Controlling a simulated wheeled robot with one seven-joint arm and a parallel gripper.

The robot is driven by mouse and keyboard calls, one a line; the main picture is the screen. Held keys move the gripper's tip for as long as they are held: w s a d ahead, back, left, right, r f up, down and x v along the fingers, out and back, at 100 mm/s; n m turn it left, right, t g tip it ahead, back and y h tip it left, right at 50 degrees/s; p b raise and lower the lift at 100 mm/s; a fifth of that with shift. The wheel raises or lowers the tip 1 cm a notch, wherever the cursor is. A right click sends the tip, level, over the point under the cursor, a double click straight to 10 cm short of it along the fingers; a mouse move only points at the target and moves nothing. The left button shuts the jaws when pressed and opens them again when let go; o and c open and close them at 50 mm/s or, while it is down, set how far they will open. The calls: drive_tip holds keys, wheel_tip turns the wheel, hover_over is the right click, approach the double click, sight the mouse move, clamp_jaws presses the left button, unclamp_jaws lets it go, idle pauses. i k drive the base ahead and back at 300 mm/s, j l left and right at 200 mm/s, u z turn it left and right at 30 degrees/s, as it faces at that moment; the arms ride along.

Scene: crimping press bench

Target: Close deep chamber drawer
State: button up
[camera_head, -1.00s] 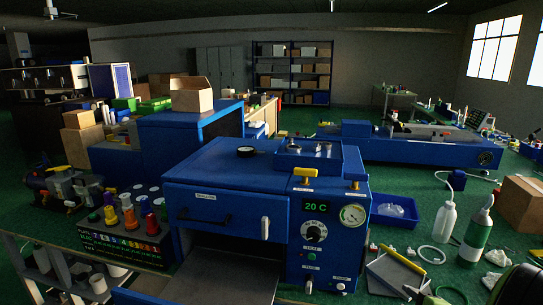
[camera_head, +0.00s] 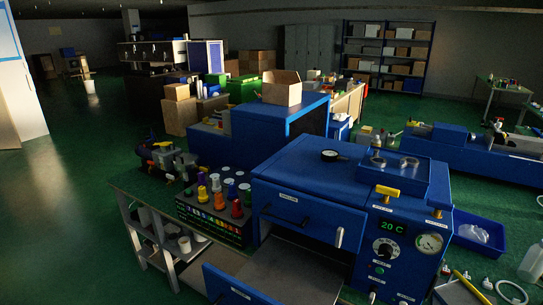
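The blue press machine (camera_head: 320,180) stands at centre right with a "20 C" display and a round gauge on its front. Its lower drawer stands pulled out toward me. The drawer's grey inner floor (camera_head: 285,272) shows, and its blue front panel (camera_head: 238,288) with a small label is cut off by the bottom edge. Above the opening is a blue front panel with a dark bar handle (camera_head: 285,220) and a pale upright lever (camera_head: 339,237). My gripper is not in view.
Left of the press is a rack of coloured knobs (camera_head: 215,205) on a bench with a shelf below. A blue tray (camera_head: 480,232) with a clear bag lies to the right. Open green floor (camera_head: 70,215) spreads at the left.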

sight(283, 272)
drive_tip(key=j+u, duration=0.2)
drive_tip(key=u, duration=0.25)
drive_tip(key=j+u, duration=0.2)
drive_tip(key=u, duration=0.25)
drive_tip(key=j+u, duration=0.2)
drive_tip(key=u, duration=0.25)
drive_tip(key=j+u, duration=0.15)
drive_tip(key=u, duration=0.3)
drive_tip(key=i, duration=0.05)
